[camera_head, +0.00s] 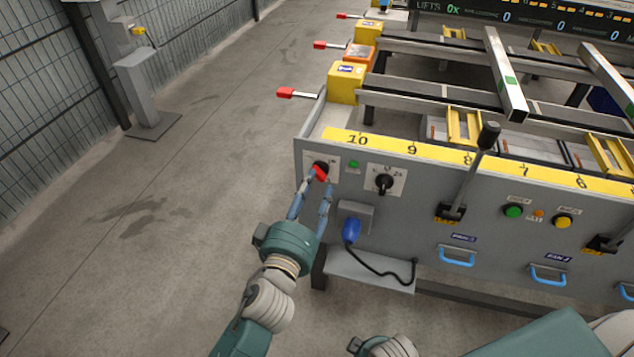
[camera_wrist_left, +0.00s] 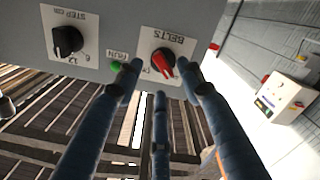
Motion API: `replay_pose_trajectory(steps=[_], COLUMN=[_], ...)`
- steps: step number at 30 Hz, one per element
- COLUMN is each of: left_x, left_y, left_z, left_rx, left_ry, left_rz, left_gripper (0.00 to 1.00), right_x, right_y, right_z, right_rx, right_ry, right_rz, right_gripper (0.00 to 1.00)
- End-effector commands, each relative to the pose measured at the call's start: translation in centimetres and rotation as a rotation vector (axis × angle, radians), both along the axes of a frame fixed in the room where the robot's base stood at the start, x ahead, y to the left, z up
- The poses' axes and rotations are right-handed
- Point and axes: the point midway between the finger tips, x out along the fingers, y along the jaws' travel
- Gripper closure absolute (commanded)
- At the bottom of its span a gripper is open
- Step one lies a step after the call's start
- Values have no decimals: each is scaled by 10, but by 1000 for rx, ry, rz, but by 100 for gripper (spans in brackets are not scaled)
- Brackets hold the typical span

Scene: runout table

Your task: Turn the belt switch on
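The belt switch, a rotary knob with a red pointer on a white plate marked BELTS, sits at the left end of the grey panel front in the head view (camera_head: 319,172). It also shows upside down in the left wrist view (camera_wrist_left: 163,63); its red pointer slants. My left gripper (camera_head: 312,188) has its blue fingers spread at the knob. In the left wrist view, the fingertips of the left gripper (camera_wrist_left: 161,80) lie on both sides of the knob, apart from each other; contact is unclear. My right arm's end (camera_head: 385,347) shows only partly at the bottom edge; its fingers are hidden.
A small green RUN lamp (camera_head: 353,164) and a black step knob (camera_head: 384,183) sit just right of the switch. A blue plug (camera_head: 351,230) with a cable hangs below. A black-handled lever (camera_head: 470,175) stands farther right. Open floor (camera_head: 150,260) lies to the left.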

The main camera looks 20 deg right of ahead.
Motion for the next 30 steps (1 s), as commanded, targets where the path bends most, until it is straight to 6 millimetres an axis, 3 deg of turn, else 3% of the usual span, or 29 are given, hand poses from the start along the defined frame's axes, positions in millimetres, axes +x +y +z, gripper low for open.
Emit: replay_pose_trajectory(steps=[6,17,23,30], left_x=[22,26,26,26], left_y=[-15,-18,-18,-18], left_z=[-1,-1,-1,-1], left_rx=[1,2,1,6], left_ry=[0,1,0,-2], left_rz=[-1,0,-1,0], left_gripper=[61,61,99,100], right_x=[3,3,3,3], right_y=[0,1,1,1], right_z=[10,13,13,13], right_rx=[0,0,0,1], right_ry=[-6,-5,-5,-6], right_rz=[-1,-1,-1,-1], right_gripper=[61,61,61,61])
